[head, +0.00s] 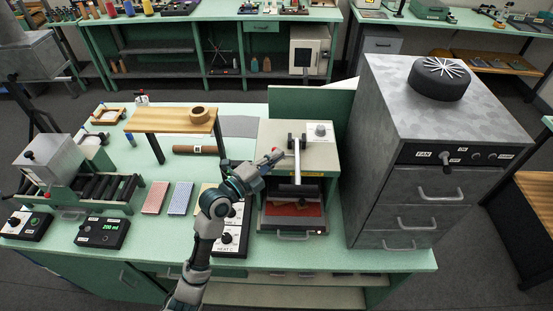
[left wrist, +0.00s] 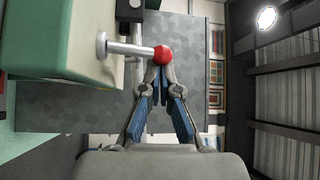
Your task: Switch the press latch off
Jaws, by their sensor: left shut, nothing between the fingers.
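The press (head: 268,134) is a pale green box with a dark plate over a red bed, standing at the right part of the green bench. A metal rod with a red ball knob (left wrist: 163,53) sticks out from its side in the left wrist view; I take this to be the press latch. The knob shows small and red in the head view (head: 276,150). My left gripper (left wrist: 160,73) is shut and empty, its fingertips right at the knob; I cannot tell whether they touch. It also shows in the head view (head: 268,160). My right gripper is not in view.
A grey metal cabinet (head: 385,160) with drawers and a black fan stands close right of the press. A wooden stand (head: 170,121) holding a ring, a roller unit (head: 95,192) and a small green-display box (head: 103,229) are to the left. Labelled control panels lie beneath my left arm.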

